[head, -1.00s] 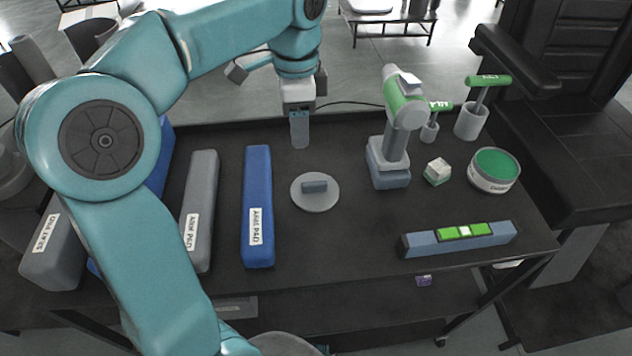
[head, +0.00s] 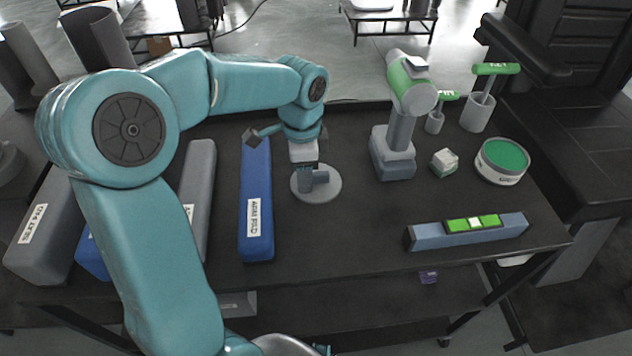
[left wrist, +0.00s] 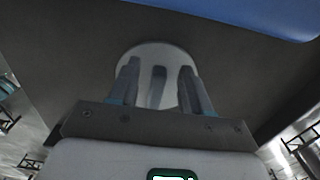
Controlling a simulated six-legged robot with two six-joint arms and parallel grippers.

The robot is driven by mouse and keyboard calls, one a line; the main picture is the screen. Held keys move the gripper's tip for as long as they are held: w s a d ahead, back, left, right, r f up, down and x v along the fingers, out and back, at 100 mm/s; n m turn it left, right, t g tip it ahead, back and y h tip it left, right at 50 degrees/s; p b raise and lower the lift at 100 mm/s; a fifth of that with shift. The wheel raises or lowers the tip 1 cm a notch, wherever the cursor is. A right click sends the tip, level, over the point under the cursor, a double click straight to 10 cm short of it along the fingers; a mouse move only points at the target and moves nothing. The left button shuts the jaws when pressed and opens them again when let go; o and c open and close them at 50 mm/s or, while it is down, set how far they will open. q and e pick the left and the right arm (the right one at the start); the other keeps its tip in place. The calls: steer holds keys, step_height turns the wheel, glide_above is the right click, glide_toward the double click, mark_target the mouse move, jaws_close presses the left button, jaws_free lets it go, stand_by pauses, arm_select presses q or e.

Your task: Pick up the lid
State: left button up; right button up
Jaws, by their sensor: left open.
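The lid (head: 326,190) is a round grey disc with a raised bar handle, lying flat on the dark table. It also shows in the left wrist view (left wrist: 148,52), with its handle (left wrist: 158,86) upright at the middle. My left gripper (head: 306,182) is over the lid in the head view. In the left wrist view its two fingers (left wrist: 159,88) are apart, one on each side of the handle, with gaps visible. I cannot tell how deep the fingers reach. My right gripper is in neither view now.
A blue arm pad (head: 257,215) lies close left of the lid, with a grey pad (head: 197,200) beyond it. To the right stand a green-grey device (head: 398,125), a small box (head: 444,163), a green-topped tin (head: 502,161) and a blue bar (head: 468,232). Table in front of the lid is clear.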

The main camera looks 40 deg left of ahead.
arm_select(q)
steer(key=shift+f, duration=0.1)
steer(key=shift+c, duration=0.3)
jaws_close()
